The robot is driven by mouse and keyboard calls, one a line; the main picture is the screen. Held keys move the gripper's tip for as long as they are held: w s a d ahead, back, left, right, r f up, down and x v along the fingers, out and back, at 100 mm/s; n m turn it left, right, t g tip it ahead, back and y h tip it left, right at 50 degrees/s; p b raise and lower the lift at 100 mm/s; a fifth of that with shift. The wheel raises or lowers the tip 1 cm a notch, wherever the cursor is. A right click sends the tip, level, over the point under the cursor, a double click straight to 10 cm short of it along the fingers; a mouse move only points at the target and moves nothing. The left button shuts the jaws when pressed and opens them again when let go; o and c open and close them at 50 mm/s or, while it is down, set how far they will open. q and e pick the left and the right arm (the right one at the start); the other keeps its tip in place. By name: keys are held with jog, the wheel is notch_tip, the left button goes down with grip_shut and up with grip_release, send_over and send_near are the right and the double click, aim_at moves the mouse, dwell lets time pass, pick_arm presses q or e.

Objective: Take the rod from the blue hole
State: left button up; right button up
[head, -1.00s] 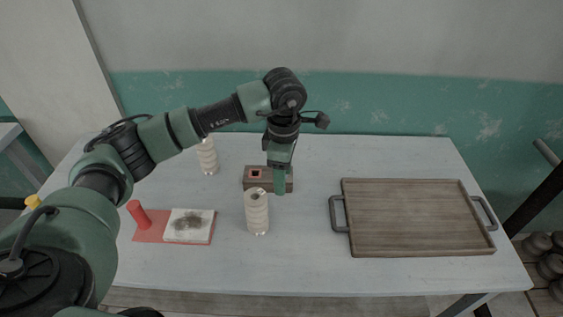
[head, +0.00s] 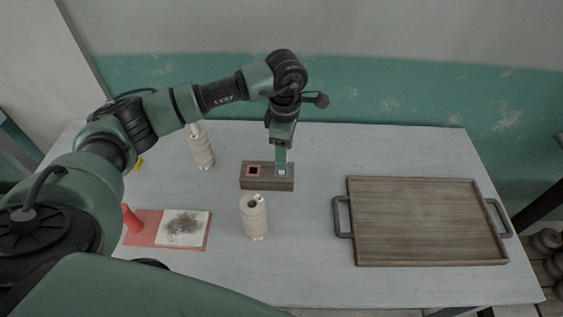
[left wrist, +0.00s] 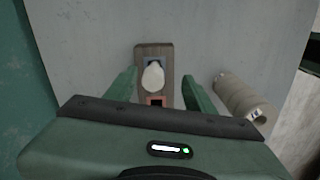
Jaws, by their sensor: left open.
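A small brown wooden block (head: 266,184) with two square holes lies on the table in the head view; it also shows in the left wrist view (left wrist: 146,51). Its left hole has a pink rim (head: 254,171) and looks empty and dark. The other has a blue rim (left wrist: 148,62). A pale rod with a rounded top (left wrist: 153,76) stands in the blue hole and hides most of it. My left gripper (left wrist: 158,88) is open and empty, its fingers apart on either side of the block and rod. In the head view the gripper hides part of the blue hole. My right gripper is not in view.
A cream ribbed spool (head: 254,217) stands just in front of the block, another (head: 201,148) behind left. A red mat (head: 141,236) with a red peg (head: 131,218) and a dirty white slab (head: 182,228) lies left. A wooden tray (head: 427,222) fills the right side.

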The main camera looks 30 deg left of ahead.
pick_arm(q)
jog(key=f, duration=0.1)
jog(key=f+p, duration=0.1)
jog(key=a+f, duration=0.1)
jog(key=f, duration=0.1)
jog(key=shift+w+a, duration=0.1)
jog(key=shift+w, duration=0.2)
jog(key=shift+f, duration=0.25)
grip_shut()
